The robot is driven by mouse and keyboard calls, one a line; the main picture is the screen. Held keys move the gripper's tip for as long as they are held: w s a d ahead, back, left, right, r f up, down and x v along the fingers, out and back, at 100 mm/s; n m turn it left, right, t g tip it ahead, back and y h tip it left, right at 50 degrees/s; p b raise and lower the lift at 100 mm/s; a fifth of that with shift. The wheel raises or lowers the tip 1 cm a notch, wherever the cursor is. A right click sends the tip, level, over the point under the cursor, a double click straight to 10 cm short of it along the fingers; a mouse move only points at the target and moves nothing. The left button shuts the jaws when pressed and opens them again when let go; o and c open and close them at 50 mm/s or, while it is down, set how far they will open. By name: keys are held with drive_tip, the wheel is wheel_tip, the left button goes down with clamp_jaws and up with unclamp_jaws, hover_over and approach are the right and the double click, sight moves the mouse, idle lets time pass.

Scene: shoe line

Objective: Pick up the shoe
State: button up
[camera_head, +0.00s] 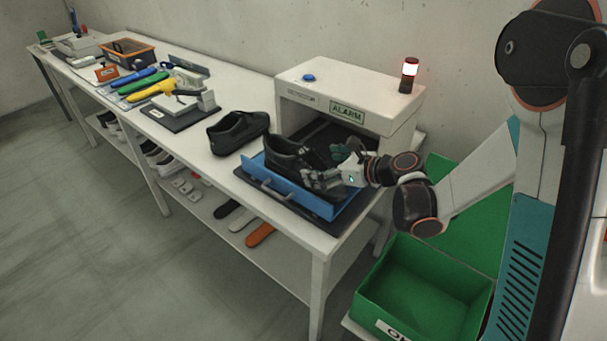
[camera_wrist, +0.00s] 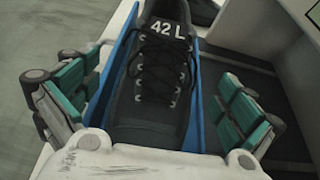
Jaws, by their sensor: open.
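A black lace-up shoe (camera_head: 290,155) lies in a blue tray (camera_head: 272,189) at the mouth of the white detector. In the wrist view the shoe (camera_wrist: 160,75) shows its laces and a tongue marked "42 L". My gripper (camera_head: 328,166) is open at the right end of the shoe. In the wrist view its two green-padded fingers stand apart, one on each side of the shoe, with gaps to it. The part of the shoe nearest my palm is partly hidden in the head view by the gripper.
A second black shoe (camera_head: 238,132) stands on the white table to the left of the tray. The detector (camera_head: 350,97) has a lit red lamp (camera_head: 409,74). A green bin (camera_head: 425,285) is below at the right. Tools lie farther left.

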sight(308, 163)
drive_tip(key=b+x, duration=0.1)
drive_tip(key=x, duration=0.4)
drive_tip(key=shift+r+b, duration=0.1)
drive_tip(key=shift+b, duration=0.2)
drive_tip(key=shift+r, duration=0.1)
drive_tip(key=shift+c, duration=0.2)
drive_tip(key=c, duration=1.5)
